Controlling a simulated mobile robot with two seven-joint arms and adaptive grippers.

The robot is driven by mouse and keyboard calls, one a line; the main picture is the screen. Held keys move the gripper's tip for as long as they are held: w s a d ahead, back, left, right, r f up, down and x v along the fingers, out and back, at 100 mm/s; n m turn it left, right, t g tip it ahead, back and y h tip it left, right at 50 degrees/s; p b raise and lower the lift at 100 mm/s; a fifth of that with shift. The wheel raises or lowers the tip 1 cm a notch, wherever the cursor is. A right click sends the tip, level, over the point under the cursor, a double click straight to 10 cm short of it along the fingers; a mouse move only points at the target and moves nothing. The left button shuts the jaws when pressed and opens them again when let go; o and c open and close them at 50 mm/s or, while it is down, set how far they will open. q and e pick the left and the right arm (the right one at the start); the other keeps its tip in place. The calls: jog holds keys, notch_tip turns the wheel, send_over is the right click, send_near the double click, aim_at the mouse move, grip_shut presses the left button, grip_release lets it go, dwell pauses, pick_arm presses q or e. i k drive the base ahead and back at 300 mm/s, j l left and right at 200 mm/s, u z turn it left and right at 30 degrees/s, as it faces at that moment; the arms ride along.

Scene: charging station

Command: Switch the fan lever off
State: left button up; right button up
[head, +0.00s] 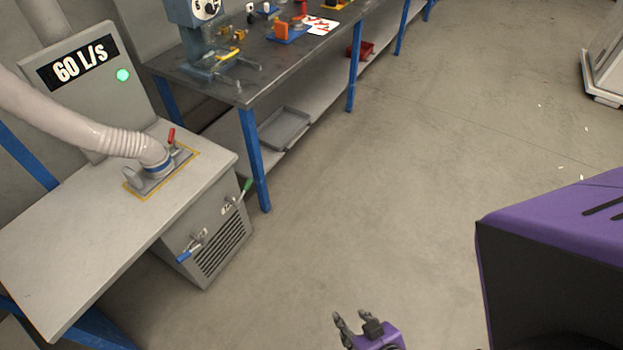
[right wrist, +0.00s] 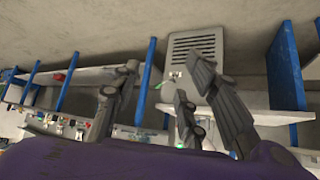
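A grey cabinet (head: 205,240) under the left bench has a vent grille and two levers on its front. One lever has a green handle (head: 245,188) pointing up and right; the other has a blue handle (head: 185,257) pointing down and left. A red-handled lever (head: 171,136) stands by the hose fitting on top. The frames do not label which is the fan lever. My right gripper (head: 358,325) is low over the floor, right of the cabinet, open and empty. The right wrist view shows its spread fingers (right wrist: 165,75) and the cabinet grille (right wrist: 196,47). My left gripper is out of view.
A display (head: 80,62) reads "60 L/s" beside a lit green light (head: 123,75). A thick hose (head: 70,120) runs to the bench (head: 80,240). A blue-legged workbench (head: 320,48) with tools stands behind. The floor (head: 400,180) between is clear.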

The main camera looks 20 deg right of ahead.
aim_at(244, 191)
jog(key=z, duration=0.2)
jog(key=i+l, duration=0.2)
jog(key=i+l+u, duration=0.1)
jog(key=l, duration=0.35)
jog(key=i+l, duration=0.25)
jog(key=i+l+u, duration=0.1)
jog(key=l, duration=0.3)
jog(key=i+l, duration=0.25)
